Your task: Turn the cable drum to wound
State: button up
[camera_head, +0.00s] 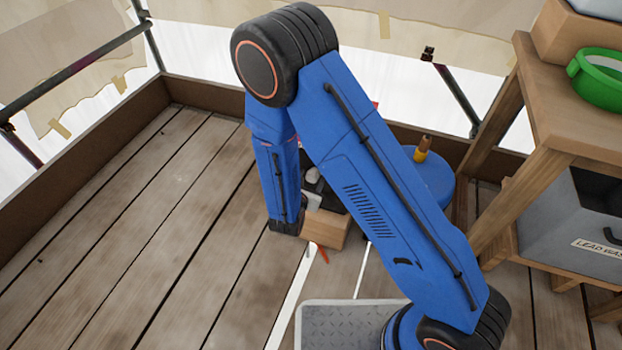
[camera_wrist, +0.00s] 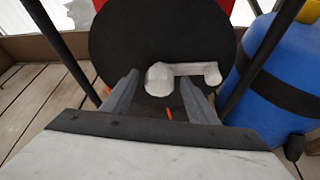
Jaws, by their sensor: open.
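The cable drum (camera_wrist: 115,40) fills the upper middle of the wrist view as a dark round disc. A pale grey crank handle (camera_wrist: 190,70) lies across its face, with a rounded knob end at left and its arm running right. My gripper (camera_wrist: 159,83) is open, its two fingers pointing at the disc on either side of the knob end. I cannot tell whether the fingertips reach around the knob or stop short of it. In the head view my blue arm hides most of the drum and the gripper.
A blue cylinder (camera_wrist: 275,85) with a dark band stands close at right in the wrist view. A wooden table (camera_head: 565,110) with a green tub (camera_head: 598,80) stands at right, a grey bin (camera_head: 570,225) beneath. The plank floor (camera_head: 150,230) at left is clear.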

jog(key=shift+w+f, duration=0.1)
jog(key=shift+w, duration=0.05)
grip_shut()
dwell(0.4)
